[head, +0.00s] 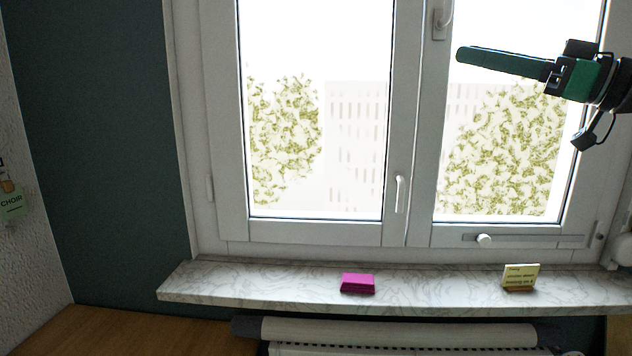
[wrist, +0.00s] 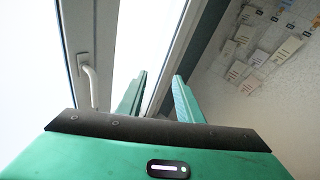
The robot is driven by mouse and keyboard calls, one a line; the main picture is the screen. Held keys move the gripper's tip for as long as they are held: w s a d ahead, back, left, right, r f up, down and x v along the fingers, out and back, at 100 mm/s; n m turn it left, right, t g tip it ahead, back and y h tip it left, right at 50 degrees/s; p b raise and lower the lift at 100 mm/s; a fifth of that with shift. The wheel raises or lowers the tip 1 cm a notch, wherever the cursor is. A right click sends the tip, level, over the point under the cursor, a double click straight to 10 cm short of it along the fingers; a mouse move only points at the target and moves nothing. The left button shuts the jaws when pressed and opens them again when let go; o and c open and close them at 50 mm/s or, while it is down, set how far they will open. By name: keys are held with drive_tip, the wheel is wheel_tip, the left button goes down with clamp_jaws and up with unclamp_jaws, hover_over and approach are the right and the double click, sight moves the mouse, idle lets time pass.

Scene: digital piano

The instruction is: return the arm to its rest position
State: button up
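My gripper (head: 468,55) is raised at the upper right of the head view, in front of the window's right pane. Its green fingers point left, and one hides the other there. In the wrist view my gripper (wrist: 160,82) shows two green fingers standing apart with a clear gap and nothing between them. The fingers touch nothing that I can see. The rest of my arm runs out of the head view at the right edge.
A white window (head: 412,120) with a handle (head: 401,193) stands behind my arm. The marble sill (head: 240,284) holds a magenta block (head: 358,283) and a cream note card (head: 520,276). A radiator (head: 400,333) is below. Paper tags (wrist: 262,58) hang on a wall.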

drive_tip(key=s+d+f+m+g+h, duration=0.1)
drive_tip(key=s+d+f+m+h, duration=0.2)
drive_tip(key=f, duration=0.7)
drive_tip(key=d+f+m+g+h, duration=0.1)
drive_tip(key=f+m+g+h, duration=0.3)
drive_tip(key=f, duration=0.6)
drive_tip(key=s+d+f+m+t+h, duration=0.1)
drive_tip(key=s+d+f+m+h, duration=0.15)
drive_tip(key=f+h, duration=0.45)
drive_tip(key=s+d+f+m+g+h, duration=0.1)
drive_tip(key=s+d+f+m+g, duration=0.3)
drive_tip(key=s+f, duration=0.5)
drive_tip(key=s+d+f+m+g+h, duration=0.1)
drive_tip(key=s+d+f+m+g, duration=0.3)
drive_tip(key=s+f, duration=0.5)
wheel_tip(320, 180, down, 3)
drive_tip(key=shift+s+d+f+m+g, duration=0.2)
drive_tip(key=shift+s+d+m+g, duration=0.15)
drive_tip(key=shift+m, duration=0.2)
drive_tip(key=shift+w+f, duration=0.2)
drive_tip(key=shift+w, duration=0.4)
